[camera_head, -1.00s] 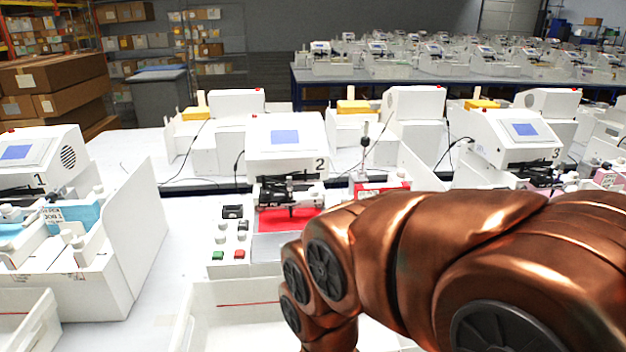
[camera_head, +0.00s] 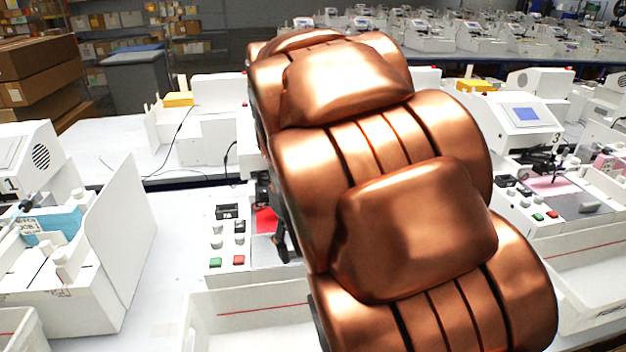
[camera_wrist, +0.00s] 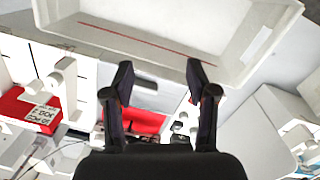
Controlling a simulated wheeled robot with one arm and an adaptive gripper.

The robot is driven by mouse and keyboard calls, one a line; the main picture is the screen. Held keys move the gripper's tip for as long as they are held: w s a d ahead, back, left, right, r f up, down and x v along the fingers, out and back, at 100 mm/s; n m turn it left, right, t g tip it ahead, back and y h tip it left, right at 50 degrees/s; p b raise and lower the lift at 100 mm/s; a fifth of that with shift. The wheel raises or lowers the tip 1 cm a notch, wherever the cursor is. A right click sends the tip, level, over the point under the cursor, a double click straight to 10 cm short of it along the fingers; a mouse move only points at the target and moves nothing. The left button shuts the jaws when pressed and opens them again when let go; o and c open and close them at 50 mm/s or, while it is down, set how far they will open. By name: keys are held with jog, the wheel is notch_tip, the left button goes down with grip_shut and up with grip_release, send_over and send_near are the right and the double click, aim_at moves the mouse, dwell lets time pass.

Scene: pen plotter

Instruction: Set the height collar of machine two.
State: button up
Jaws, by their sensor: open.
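Machine two is mostly hidden behind my arm in the head view. Its control panel (camera_head: 228,238), with black switches, white knobs and green and red buttons, shows left of my arm, with a sliver of red bed (camera_head: 266,219). In the wrist view, seen upside down, the red bed (camera_wrist: 148,121) lies between my fingers, and a small grey handle-like part (camera_wrist: 146,85) shows nearer the tray. My gripper (camera_wrist: 159,82) is open and empty above the machine's front. The height collar cannot be made out; the pen carriage is hidden by my arm and gripper.
A white tray (camera_head: 205,318) stands in front of machine two. Machine one (camera_head: 75,262), with a blue block, is at left; machine three (camera_head: 528,125) is at right. A red labelled block (camera_wrist: 38,108) stands beside the bed. White panels rise between stations.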

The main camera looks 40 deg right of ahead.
jog(key=shift+w+d+r+n+t+p, duration=0.25)
jog(key=shift+w+d+n+p, duration=0.7)
jog(key=shift+w+d, duration=2.55)
jog(key=shift+w+d+r+n+t+p, duration=0.1)
jog(key=shift+w+d+r+n+p, duration=0.25)
jog(key=shift+w+d+n, duration=2.15)
jog(key=shift+w+d+r+n+t+p, duration=0.15)
jog(key=shift+w+d+r+p, duration=0.35)
jog(key=shift+w+d, duration=4)
jog(key=shift+w+a+f, duration=0.3)
jog(key=shift+a+f, duration=0.05)
jog(key=shift+f, duration=0.3)
jog(key=shift+w+a+f, duration=0.25)
jog(key=shift+a+f, duration=0.05)
jog(key=shift+f, duration=0.3)
jog(key=shift+f+p, duration=1.1)
jog(key=shift+f, duration=1.7)
jog(key=shift+w+a, duration=0.1)
grip_shut()
